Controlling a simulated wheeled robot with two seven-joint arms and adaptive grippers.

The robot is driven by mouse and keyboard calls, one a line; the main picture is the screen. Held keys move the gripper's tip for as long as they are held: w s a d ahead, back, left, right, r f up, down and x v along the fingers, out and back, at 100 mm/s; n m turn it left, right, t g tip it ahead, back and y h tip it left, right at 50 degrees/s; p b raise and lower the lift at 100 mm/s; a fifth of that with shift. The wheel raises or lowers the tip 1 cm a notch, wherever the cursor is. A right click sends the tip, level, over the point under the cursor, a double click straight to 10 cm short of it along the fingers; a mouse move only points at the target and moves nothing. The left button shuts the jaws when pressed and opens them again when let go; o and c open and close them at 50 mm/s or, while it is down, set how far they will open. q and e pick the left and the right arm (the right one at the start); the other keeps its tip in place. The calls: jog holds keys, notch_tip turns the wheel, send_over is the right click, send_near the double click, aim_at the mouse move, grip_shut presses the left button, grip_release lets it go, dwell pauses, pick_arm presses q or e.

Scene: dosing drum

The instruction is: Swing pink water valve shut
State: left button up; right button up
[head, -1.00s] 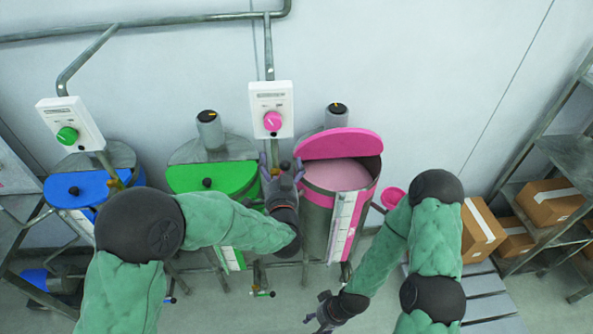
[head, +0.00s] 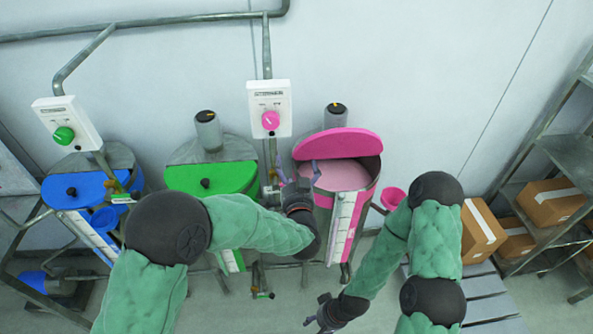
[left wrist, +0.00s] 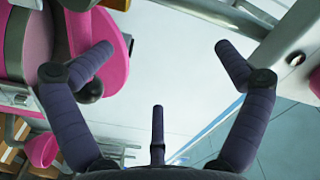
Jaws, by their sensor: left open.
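The pink-lidded drum (head: 340,146) stands right of centre in the head view, its pink lid raised over pinkish contents. A pipe (head: 267,150) runs down from the pink-dial box (head: 269,108) to the gap between the green and pink drums. Small fittings show at its lower end, beside my left gripper; I cannot make out the pink valve handle. My left gripper (head: 298,174) is open and empty at the pink drum's front left rim. In the left wrist view its fingers (left wrist: 163,62) are spread, with nothing between them. My right gripper (head: 325,314) hangs low in front; its jaws are unclear.
The green-lidded drum (head: 212,177) and blue-lidded drum (head: 80,187) stand to the left. A green-dial box (head: 67,123) is on the wall. A pink funnel (head: 393,198) sits right of the pink drum. Shelves with cardboard boxes (head: 549,202) stand at the right.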

pick_arm(q)
jog(key=shift+d+f+b, duration=0.6)
jog(key=shift+d+f, duration=0.35)
